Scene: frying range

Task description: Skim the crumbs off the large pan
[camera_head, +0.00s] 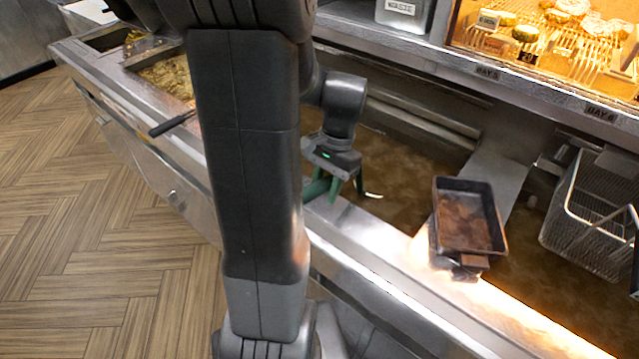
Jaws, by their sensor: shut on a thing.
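My gripper (335,190), with green fingers, points down at the front rim of the large pan, a wide vat of brown oil (415,185). It is shut on a thin tool that is mostly hidden by the fingers and my arm. A small pale curved piece (373,195) shows just right of the fingers over the oil, perhaps part of that tool. The oil looks brown and mottled; I cannot pick out single crumbs. My arm hides the pan's left part.
A dark rectangular tray (468,215) with brown residue sits near the front rim at the right. A wire fry basket (590,215) stands farther right. Breaded food fills a bin (165,78) at the left, with a dark handle (172,123) sticking out. A lit food shelf (560,45) is behind.

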